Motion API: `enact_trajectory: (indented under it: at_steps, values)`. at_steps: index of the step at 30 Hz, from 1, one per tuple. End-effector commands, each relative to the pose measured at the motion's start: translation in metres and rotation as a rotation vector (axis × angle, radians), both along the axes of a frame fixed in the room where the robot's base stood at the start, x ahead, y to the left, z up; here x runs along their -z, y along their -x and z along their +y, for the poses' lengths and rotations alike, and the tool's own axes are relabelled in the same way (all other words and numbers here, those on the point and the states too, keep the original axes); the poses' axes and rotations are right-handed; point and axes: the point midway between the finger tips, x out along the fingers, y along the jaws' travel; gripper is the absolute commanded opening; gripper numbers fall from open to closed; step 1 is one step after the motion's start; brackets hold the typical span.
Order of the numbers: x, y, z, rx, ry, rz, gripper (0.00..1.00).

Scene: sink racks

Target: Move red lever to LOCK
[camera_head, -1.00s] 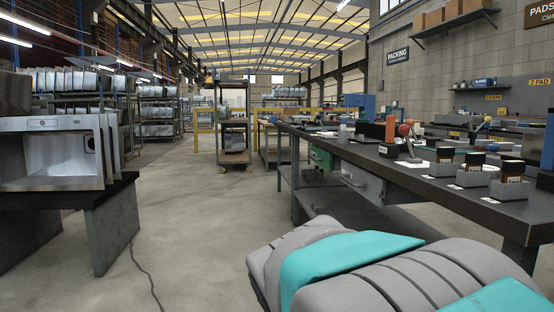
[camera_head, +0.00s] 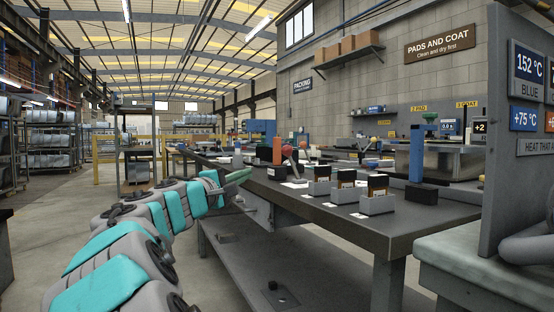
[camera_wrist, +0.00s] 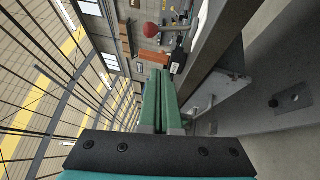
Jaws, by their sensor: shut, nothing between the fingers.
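The red ball knob of a lever (camera_head: 287,150) shows in the head view on the dark workbench, just right of an upright orange block. In the tilted wrist view, a red knob (camera_wrist: 151,29) sits on a pale metal rod, ahead of the fingers and apart from them. My gripper (camera_head: 246,174) has green fingers and reaches over the bench's left edge, to the left of the lever. In the wrist view my gripper (camera_wrist: 160,72) has its two fingers together, empty. The lever's base is partly hidden, and I cannot read a LOCK mark.
The orange block (camera_head: 277,151) stands close beside the lever, and also shows in the wrist view (camera_wrist: 153,56). Several grey holders with dark-topped blocks (camera_head: 377,203) line the bench's near side. A blue post (camera_head: 416,155) stands farther right. A grey panel with signs (camera_head: 515,130) rises at right.

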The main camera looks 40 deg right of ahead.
Motion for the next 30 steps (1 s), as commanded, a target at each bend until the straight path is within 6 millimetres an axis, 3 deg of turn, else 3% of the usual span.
enact_trajectory:
  at_steps: [4, 8, 21, 30]
  values:
    - [-0.01, -0.016, 0.003, -0.021, 0.05, 0.005, 0.0]
    - [-0.013, -0.021, -0.01, -0.021, 0.05, 0.005, 0.0]
    - [-0.03, -0.05, -0.086, -0.022, 0.048, 0.004, 0.0]
    - [-0.039, -0.033, -0.116, -0.02, 0.049, 0.003, 0.0]
